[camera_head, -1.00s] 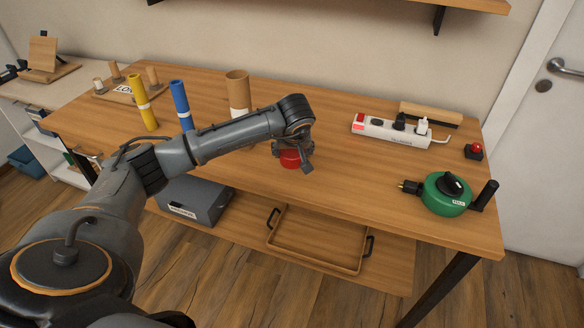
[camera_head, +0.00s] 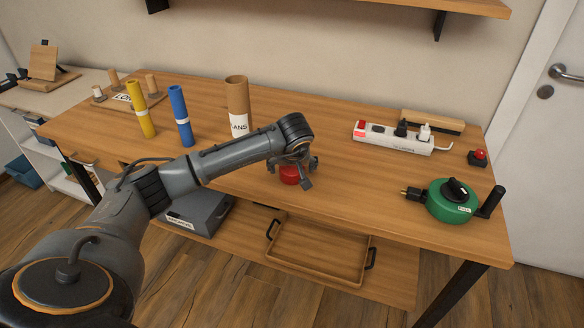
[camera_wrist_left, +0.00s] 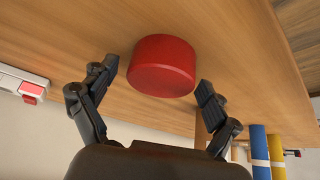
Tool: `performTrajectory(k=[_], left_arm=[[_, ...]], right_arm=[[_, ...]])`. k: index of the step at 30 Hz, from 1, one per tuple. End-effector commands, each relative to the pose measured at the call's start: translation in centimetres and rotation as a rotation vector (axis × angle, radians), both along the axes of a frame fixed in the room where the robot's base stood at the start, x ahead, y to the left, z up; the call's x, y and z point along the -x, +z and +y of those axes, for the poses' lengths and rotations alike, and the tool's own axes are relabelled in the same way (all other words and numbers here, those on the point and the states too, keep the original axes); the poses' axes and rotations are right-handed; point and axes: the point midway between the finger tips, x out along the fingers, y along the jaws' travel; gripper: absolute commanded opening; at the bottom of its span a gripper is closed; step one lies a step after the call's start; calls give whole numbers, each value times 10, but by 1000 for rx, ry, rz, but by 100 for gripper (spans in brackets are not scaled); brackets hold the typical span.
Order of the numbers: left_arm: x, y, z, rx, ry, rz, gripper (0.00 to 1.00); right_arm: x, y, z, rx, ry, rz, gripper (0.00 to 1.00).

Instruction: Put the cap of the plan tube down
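The red cap (camera_head: 289,175) sits on the wooden table in front of the plan tube. In the left wrist view the cap (camera_wrist_left: 162,66) lies between and just beyond the two spread fingers, with clear gaps on both sides. My left gripper (camera_head: 302,180) is open above the cap, and it also shows in the left wrist view (camera_wrist_left: 160,88). The brown cardboard plan tube (camera_head: 237,96) stands upright with an open top, its label partly hidden by my left arm. My right gripper is not in view.
A yellow roll (camera_head: 140,108) and a blue roll (camera_head: 180,115) stand left of the tube. A power strip (camera_head: 392,139), a red button box (camera_head: 478,158) and a green cable reel (camera_head: 451,201) are at the right. The table (camera_head: 350,190) between cap and reel is clear.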

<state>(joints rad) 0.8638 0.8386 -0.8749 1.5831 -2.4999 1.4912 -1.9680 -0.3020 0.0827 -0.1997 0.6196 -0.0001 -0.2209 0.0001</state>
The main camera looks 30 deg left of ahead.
Motion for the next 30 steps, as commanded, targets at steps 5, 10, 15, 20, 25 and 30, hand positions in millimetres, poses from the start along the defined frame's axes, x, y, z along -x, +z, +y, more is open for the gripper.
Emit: performTrajectory(k=[5, 10, 15, 20, 25, 30], left_arm=[[0, 0, 0, 0, 0, 0, 88], [1, 7, -1, 0, -1, -1, 88], [12, 32, -9, -2, -3, -5, 88], [26, 63, -20, -1, -2, -5, 88], [39, 90, -29, 0, -1, -4, 88], [46, 105, -34, -1, 0, -1, 88]], right_arm=[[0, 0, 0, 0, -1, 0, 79], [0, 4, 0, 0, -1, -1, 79], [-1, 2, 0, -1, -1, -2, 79], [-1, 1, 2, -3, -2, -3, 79], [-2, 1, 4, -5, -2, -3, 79], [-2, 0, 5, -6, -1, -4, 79]])
